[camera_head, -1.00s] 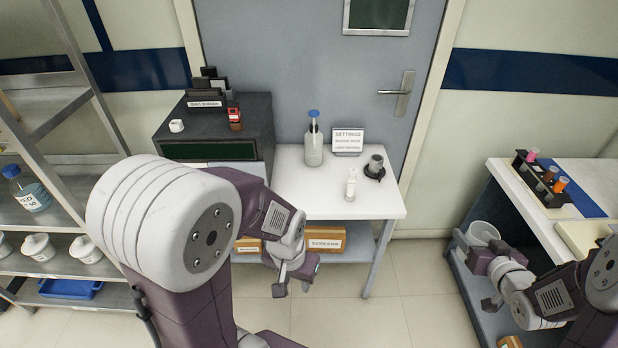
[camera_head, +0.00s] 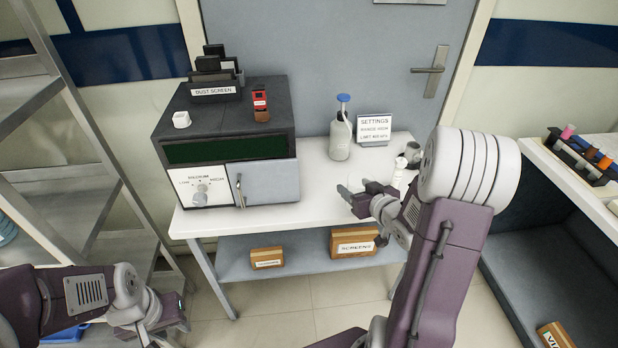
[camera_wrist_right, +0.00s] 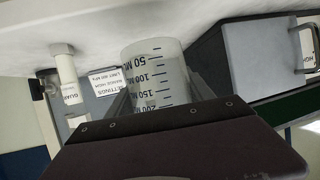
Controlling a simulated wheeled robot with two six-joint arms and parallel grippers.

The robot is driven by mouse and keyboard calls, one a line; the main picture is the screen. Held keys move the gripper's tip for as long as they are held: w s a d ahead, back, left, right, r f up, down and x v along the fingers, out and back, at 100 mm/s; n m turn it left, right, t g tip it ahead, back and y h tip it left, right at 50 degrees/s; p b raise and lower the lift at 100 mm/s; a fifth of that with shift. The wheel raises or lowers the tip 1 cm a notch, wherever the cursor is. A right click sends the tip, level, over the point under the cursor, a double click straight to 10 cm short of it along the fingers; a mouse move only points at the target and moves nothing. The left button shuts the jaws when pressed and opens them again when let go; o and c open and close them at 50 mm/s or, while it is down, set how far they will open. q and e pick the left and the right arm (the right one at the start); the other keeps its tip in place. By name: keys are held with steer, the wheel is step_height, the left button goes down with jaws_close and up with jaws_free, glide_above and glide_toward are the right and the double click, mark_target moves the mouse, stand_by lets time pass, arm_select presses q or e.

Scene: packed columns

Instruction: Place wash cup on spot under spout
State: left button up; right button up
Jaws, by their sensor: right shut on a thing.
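The wash cup (camera_wrist_right: 155,75), a clear beaker with black ML marks, sits between the fingers of my right gripper (camera_wrist_right: 160,98) in the right wrist view. In the head view my right gripper (camera_head: 357,194) is over the front of the white table (camera_head: 318,205), and I cannot make out the cup clearly there. A wash bottle (camera_head: 340,140) with a blue top stands at the back of the table. I cannot make out a marked spot under a spout. My left gripper (camera_head: 165,322) is low at the lower left, away from the table; its jaws are unclear.
A dark machine (camera_head: 235,150) with a dial and grey door stands on the table's left. A settings sign (camera_head: 374,129) stands behind. The table's middle is clear.

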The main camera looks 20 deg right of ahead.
steer(key=d, duration=0.1)
steer(key=d+f+b, duration=0.1)
steer(key=s+d+h, duration=0.1)
steer(key=shift+f+m+b, duration=0.3)
steer(key=shift+b, duration=0.05)
steer(key=shift+s+d+f, duration=0.1)
steer(key=shift+s+d, duration=0.05)
steer(key=shift+d, duration=0.15)
steer(key=w+p, duration=0.2)
steer(key=w, duration=0.1)
steer(key=w+p, duration=0.2)
steer(key=w+r+p, duration=0.1)
steer(key=w+p, duration=0.2)
steer(key=shift+w+d, duration=0.3)
steer(key=w, duration=0.6)
steer(key=w+d+f+b, duration=0.1)
steer(key=w, duration=0.2)
steer(key=shift+w, duration=0.3)
step_height(320, 180, down, 3)
steer(key=shift+s+f, duration=0.1)
steer(key=shift+d+f, duration=0.1)
steer(key=shift+f, duration=0.05)
steer(key=shift+f+b, duration=0.1)
steer(key=shift+b, duration=0.25)
steer(key=o, duration=1.4)
